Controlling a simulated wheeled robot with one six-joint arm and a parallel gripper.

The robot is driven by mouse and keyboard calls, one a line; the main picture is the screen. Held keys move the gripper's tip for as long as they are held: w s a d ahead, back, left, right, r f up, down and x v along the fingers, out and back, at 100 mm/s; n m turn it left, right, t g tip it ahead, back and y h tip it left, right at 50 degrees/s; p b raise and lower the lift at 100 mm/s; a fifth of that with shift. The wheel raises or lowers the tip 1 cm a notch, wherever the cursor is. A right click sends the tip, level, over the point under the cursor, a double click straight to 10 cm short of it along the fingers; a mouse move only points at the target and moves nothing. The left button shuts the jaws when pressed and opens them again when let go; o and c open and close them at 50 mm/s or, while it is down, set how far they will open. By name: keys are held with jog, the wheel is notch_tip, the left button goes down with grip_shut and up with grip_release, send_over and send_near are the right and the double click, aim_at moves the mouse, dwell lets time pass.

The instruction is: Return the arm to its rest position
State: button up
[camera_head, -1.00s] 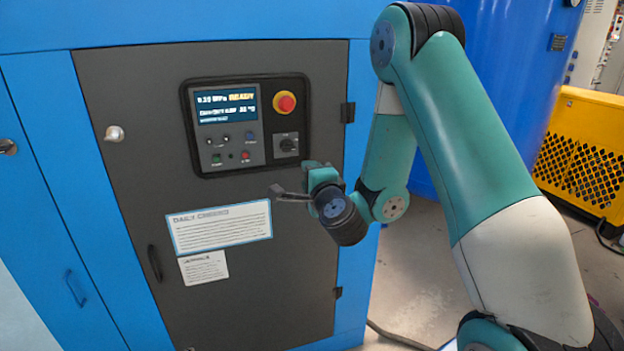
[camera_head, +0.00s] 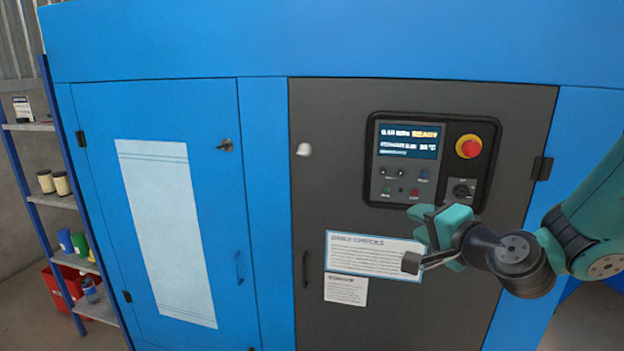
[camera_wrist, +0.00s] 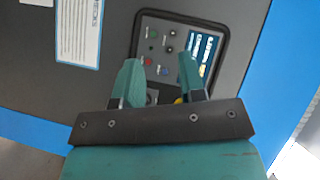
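My arm (camera_head: 595,215), teal and dark grey, reaches in from the right in the head view. My gripper (camera_head: 416,238) is in front of the dark grey cabinet door, below the control panel, and overlaps the right end of the daily checks sign. In the wrist view, my gripper (camera_wrist: 160,74) has its two teal fingers apart with nothing held between them. The control panel (camera_wrist: 172,45) shows behind the fingers. I cannot tell the exact gap between gripper and door.
The blue cabinet (camera_head: 270,45) fills most of the head view. The daily checks sign (camera_head: 365,255) is on the door. A shelf rack (camera_head: 42,126) and red bin (camera_head: 62,290) stand at left.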

jog(key=s+a+r+n+g+y, duration=0.1)
jog(key=s+a+n+g+y, duration=0.2)
jog(key=s+a+n+g, duration=0.35)
jog(key=s+n+g+h, duration=0.4)
jog(key=s+n+g, duration=0.4)
jog(key=s, duration=1.3)
jog(key=n, duration=0.2)
jog(key=shift+s+d+n+h, duration=0.2)
jog(key=shift+d+n+h, duration=0.05)
jog(key=shift+n+h, duration=0.1)
jog(key=shift+g, duration=0.25)
